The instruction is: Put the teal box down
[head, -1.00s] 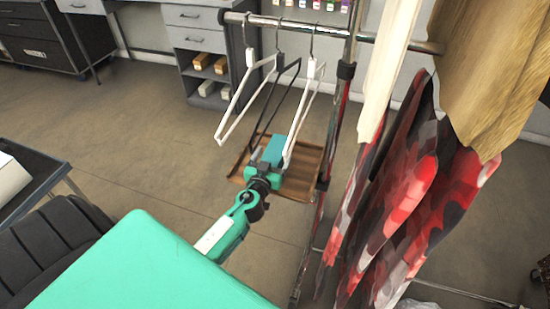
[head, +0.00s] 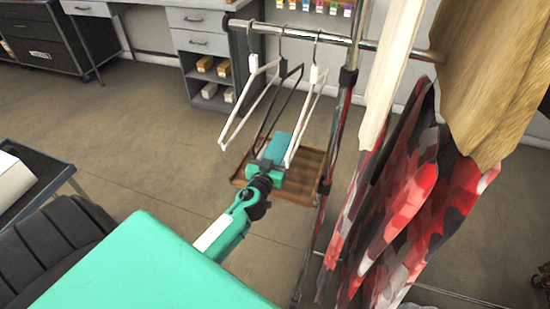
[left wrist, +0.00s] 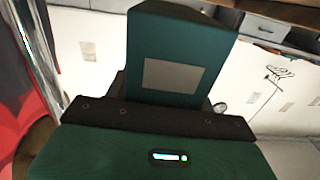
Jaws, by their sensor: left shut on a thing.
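The teal box (head: 279,146) is in my left gripper (head: 268,162), above or at the brown wooden tray (head: 309,165). I cannot tell whether it touches the tray. My left gripper is shut on the box. In the left wrist view the box (left wrist: 180,35) stands out beyond the dark gripper base (left wrist: 160,120), with a grey label on the face toward me. The finger ends are mostly hidden. My right gripper is not in view.
White and black hangers (head: 310,105) hang from the metal rail (head: 385,47) close by the box. A rack post (head: 333,150) stands right of the tray, beside red patterned garments (head: 400,200). A grey desk (head: 205,45) stands behind. Open floor lies left of the tray.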

